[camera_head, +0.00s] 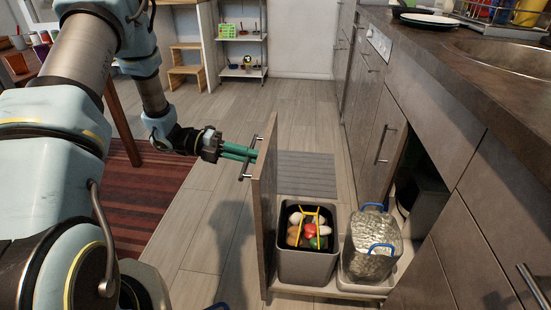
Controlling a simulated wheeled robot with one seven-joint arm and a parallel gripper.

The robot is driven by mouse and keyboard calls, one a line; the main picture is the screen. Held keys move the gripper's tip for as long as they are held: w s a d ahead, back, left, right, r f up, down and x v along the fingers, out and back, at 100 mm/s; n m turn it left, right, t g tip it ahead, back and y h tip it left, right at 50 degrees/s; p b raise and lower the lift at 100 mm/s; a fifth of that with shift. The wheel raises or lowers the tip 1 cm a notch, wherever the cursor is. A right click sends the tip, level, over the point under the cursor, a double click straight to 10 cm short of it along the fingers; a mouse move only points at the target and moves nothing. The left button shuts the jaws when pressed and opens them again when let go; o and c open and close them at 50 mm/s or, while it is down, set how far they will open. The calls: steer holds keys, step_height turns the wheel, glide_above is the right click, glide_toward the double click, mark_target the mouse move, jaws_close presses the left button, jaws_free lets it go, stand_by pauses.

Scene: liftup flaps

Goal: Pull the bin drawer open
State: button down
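The bin drawer stands pulled far out from the cabinet. Its front panel (265,200) shows nearly edge-on. Its dark bar handle (243,176) is on the panel's left face. My gripper (248,154) reaches in from the left, its green fingers at the middle of the handle. They look closed around the bar, though the exact contact is small in view. Behind the panel, the drawer carries a grey bin (308,264) with mixed items in it. Beside it is a bin with a clear, crinkled liner (373,246) and blue handles.
The dark cabinet opening (420,195) lies right of the drawer, under the counter (470,75). Other cabinet fronts have bar handles. A grey mat (305,172) lies beyond the drawer. A striped rug (125,200) and wooden floor are to the left.

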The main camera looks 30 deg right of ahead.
steer(key=shift+f+v, duration=0.2)
steer(key=shift+v, duration=0.85)
steer(key=shift+f+v, duration=0.2)
steer(key=shift+v, duration=0.85)
steer(key=shift+a, duration=0.1)
steer(key=c, duration=0.9)
jaws_free()
steer(key=shift+w, duration=0.1)
steer(key=v, duration=1)
steer(key=shift+w+a, duration=0.2)
steer(key=shift+a, duration=0.1)
